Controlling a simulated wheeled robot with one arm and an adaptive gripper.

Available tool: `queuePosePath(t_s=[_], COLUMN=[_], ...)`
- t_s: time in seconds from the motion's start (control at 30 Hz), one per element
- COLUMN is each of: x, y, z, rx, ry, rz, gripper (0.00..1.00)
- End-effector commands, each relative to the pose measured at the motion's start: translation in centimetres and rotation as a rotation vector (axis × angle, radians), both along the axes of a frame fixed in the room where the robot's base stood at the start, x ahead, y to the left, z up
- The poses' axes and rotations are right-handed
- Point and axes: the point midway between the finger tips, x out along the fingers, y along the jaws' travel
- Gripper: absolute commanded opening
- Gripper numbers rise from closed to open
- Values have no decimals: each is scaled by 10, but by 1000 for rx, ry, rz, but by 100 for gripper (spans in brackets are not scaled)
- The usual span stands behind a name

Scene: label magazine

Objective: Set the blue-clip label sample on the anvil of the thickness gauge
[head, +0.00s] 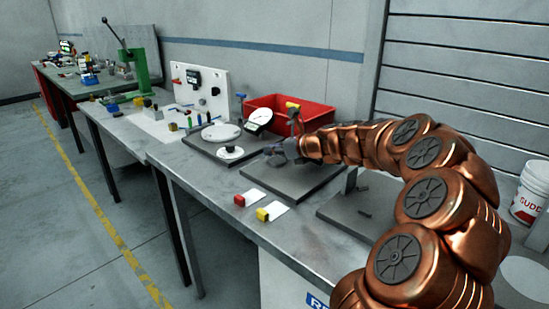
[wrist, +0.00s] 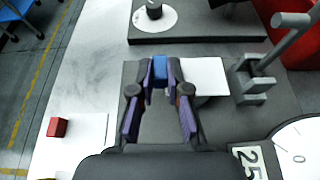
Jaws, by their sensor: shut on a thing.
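My gripper (wrist: 160,72) is shut on the blue clip (wrist: 160,68) of the label sample. Its white label (wrist: 207,75) sticks out to the right of the fingers. It lies over a dark plate (wrist: 132,75); I cannot tell whether it touches anything below. To the right, close to the label's end, stands a grey bracket (wrist: 250,88) with short stacked blocks, seemingly part of the thickness gauge. A white dial face (wrist: 295,150) shows at the lower right. In the head view my gripper (head: 278,152) is over the middle plate (head: 300,188); the blue clip is hard to make out.
Red-clip (head: 239,200) and yellow-clip (head: 262,215) samples lie at the table's front edge. A plate with white discs (head: 222,132) and a dial (head: 260,118) lies beyond my gripper. A red bin (head: 312,108) stands at the back. A grey bar (wrist: 290,40) rises beside the bracket.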

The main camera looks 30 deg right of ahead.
Motion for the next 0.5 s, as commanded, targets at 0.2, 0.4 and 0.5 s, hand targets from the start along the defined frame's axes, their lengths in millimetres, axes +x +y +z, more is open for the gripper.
queuePosePath(t_s=[0.2, 0.4, 0.5], x=[11, 12, 12], y=[-8, -8, -8], z=[-1, -17, -30], rx=[-1, 2, 2], ry=[-1, -1, -2], rz=[-2, 1, -1], gripper=[0, 0, 0])
